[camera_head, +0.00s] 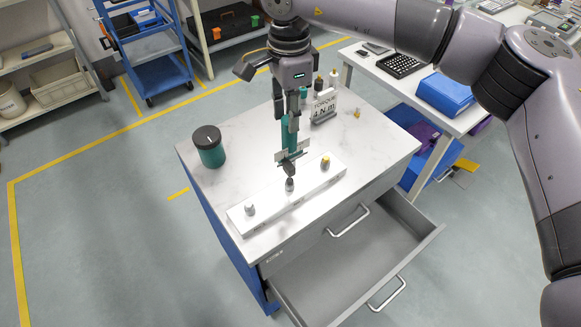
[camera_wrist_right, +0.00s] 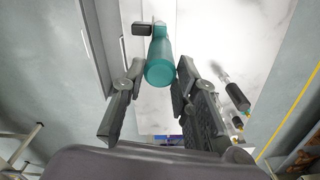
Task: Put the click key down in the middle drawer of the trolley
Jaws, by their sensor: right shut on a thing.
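The click key (camera_head: 291,143) is a tool with a teal handle and a dark lower end. It stands roughly upright over the white bar on the trolley top. Its lower end is at the bar's middle peg; I cannot tell if they touch. My right gripper (camera_head: 292,100) is shut on its upper part from above. In the right wrist view the teal handle (camera_wrist_right: 160,70) lies between the fingers (camera_wrist_right: 160,82). The trolley (camera_head: 222,184) has a pale marbled top. A lower drawer (camera_head: 352,262), under a shut top drawer, is pulled out and looks empty. My left gripper is not in view.
The white bar (camera_head: 268,210) carries several pegs. A dark-lidded green jar (camera_head: 209,147) stands at the top's left. A torque sign (camera_head: 325,105) and small bottles stand at the back. A white table (camera_head: 437,121) with a blue case (camera_head: 445,93) is at right.

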